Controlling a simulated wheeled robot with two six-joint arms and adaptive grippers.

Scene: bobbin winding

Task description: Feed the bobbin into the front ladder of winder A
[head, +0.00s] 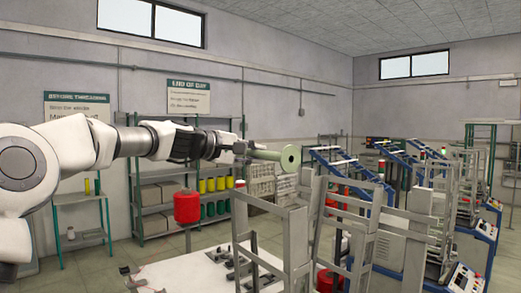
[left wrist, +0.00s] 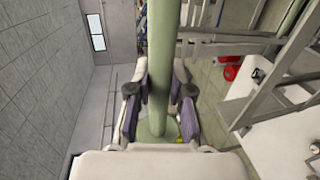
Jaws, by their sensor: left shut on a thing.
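The bobbin is pale green, with a slim shaft and a round flange with a hole (head: 290,158). My left gripper (head: 243,150) is shut on its shaft and holds it roughly level in the air. In the left wrist view the shaft (left wrist: 161,50) runs between the two dark finger pads of my left gripper (left wrist: 160,103), with a green flange below. The flange end is above and beside the tall grey ladder-like frame (head: 299,240) in the foreground, apparently apart from it. I cannot tell which frame is winder A's front ladder. My right gripper is not in view.
A white table (head: 190,272) with dark metal parts stands below. A red spool (head: 187,207) is behind it. Green shelves (head: 180,188) line the back wall. Blue-framed machines (head: 335,163) stand at right. More grey uprights (head: 366,235) crowd the space right of the bobbin.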

